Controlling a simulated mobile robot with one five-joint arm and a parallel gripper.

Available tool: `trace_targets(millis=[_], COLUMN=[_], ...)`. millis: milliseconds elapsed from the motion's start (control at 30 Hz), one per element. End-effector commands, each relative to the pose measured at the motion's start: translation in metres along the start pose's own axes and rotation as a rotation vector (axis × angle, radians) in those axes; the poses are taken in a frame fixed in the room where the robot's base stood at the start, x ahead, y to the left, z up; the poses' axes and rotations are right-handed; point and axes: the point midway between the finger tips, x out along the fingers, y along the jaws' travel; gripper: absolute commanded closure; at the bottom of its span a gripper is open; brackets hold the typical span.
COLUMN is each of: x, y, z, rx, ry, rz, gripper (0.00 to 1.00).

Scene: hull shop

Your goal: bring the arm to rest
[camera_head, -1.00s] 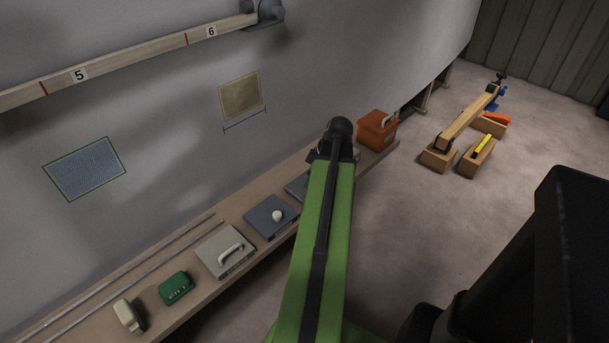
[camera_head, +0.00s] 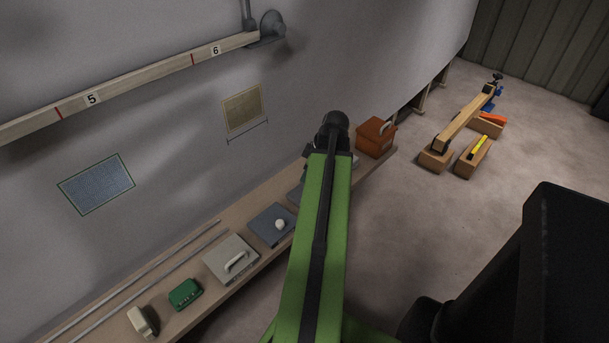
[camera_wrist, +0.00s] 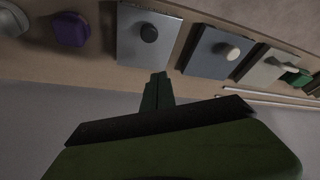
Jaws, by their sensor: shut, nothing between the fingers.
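My green arm (camera_head: 320,220) rises through the middle of the head view, with its dark joint (camera_head: 335,128) at the top in front of the bench. The gripper is hidden behind the arm in that view. In the wrist view my gripper (camera_wrist: 160,76) shows its narrow dark fingers together, with nothing between them. The fingertips appear just below a grey plate with a black knob (camera_wrist: 130,52) on the bench. I cannot tell how far they are from the bench, and no contact shows.
The bench along the wall holds a blue-grey plate with a pale knob (camera_head: 264,232), a light grey plate with a handle (camera_head: 222,264), a green box (camera_head: 185,293), rods (camera_head: 130,285) and an orange box (camera_head: 374,143). A purple thing (camera_wrist: 72,30) lies there too.

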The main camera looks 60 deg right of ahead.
Motion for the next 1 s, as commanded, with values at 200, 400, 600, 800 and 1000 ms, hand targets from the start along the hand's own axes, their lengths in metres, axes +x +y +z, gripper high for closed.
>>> trace_targets(millis=[200,400,600,800,1000], x=[-0.039,-0.037,-0.036,-0.016,0.009], y=[0.000,0.000,-0.003,-0.052,-0.167], z=[-0.002,0.000,-0.011,-0.128,-0.261], rx=[0.000,-0.001,-0.018,-0.222,-0.512], ry=[0.001,0.001,0.001,0.002,-0.031], rz=[0.000,0.000,-0.006,-0.083,-0.183], gripper=[1.00,1.00,1.00,1.00,1.00])
